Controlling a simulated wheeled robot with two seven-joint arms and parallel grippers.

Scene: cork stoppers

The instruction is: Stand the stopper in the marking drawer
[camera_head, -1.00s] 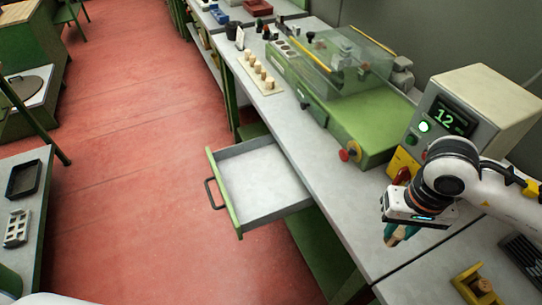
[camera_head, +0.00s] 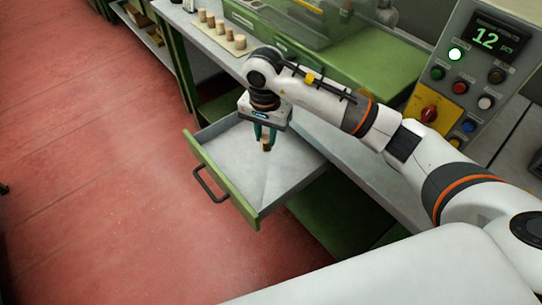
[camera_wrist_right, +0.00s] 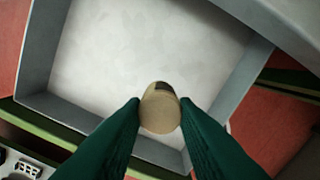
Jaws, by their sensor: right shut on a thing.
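The stopper (camera_head: 266,144) is a small tan cork held upright between the fingertips of my right gripper (camera_head: 265,138). In the right wrist view, the stopper (camera_wrist_right: 160,108) shows its round pale end between the two dark green fingers, with a dark part at its far edge. The marking drawer (camera_head: 225,183) is pulled out, with a green front, a black handle and a grey, empty floor. My right gripper is shut on the stopper over the drawer. I cannot tell how high the stopper is above the floor. My left gripper is not in view.
The grey bench (camera_head: 350,168) runs behind the drawer. Several corks stand on a board (camera_head: 222,42) at the back. A green machine (camera_head: 385,68) with a clear cover and a control box (camera_head: 478,70) reading 12 stand on the bench. Red floor lies left of the drawer.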

